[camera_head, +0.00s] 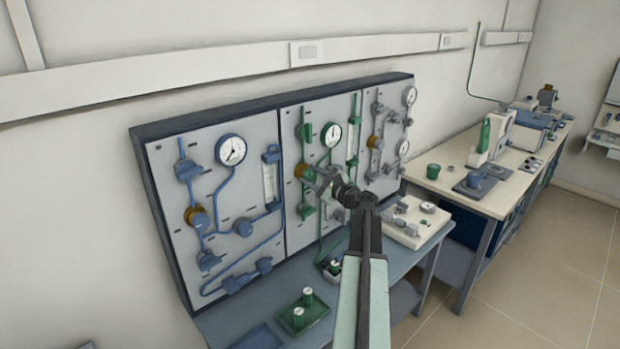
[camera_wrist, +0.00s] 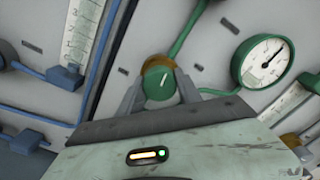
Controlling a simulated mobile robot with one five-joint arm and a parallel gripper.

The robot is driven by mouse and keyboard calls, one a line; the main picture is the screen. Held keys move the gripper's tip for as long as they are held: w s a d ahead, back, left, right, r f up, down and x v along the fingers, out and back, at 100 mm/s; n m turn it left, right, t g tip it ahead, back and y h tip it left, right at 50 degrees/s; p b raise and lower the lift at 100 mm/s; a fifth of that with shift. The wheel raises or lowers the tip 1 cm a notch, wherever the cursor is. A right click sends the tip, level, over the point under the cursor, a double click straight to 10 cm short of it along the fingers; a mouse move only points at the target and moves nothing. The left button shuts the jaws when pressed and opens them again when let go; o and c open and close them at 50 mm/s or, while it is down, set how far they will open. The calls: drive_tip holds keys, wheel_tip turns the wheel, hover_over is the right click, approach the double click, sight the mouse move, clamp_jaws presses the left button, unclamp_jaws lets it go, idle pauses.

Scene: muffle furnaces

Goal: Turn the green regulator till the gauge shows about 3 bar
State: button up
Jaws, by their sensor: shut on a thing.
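The green regulator (camera_wrist: 157,84) is a round knob with a white mark, in front of a brass-coloured collar on the middle panel. My gripper (camera_head: 308,173) is shut on it, with one finger on each side in the wrist view (camera_wrist: 159,90). The white mark points up and slightly right in the wrist view. The green-rimmed gauge (camera_wrist: 263,62) is right of the knob there; its black needle points to the upper right. In the head view the gauge (camera_head: 331,134) shows its needle roughly upward. Its numbers are too small to read.
The blue panel (camera_head: 168,150) with its own gauge (camera_head: 231,150) is at left, and a grey-piped panel (camera_head: 383,110) at right. Green pipe and a flow tube (camera_head: 352,140) run close by. Below, the bench holds a green tray (camera_head: 318,315) and a white instrument (camera_head: 403,235).

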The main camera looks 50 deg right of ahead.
drive_tip(key=o, duration=1.4)
drive_tip(key=shift+c, duration=0.2)
drive_tip(key=s, duration=0.7)
drive_tip(key=shift+s+a, duration=0.35)
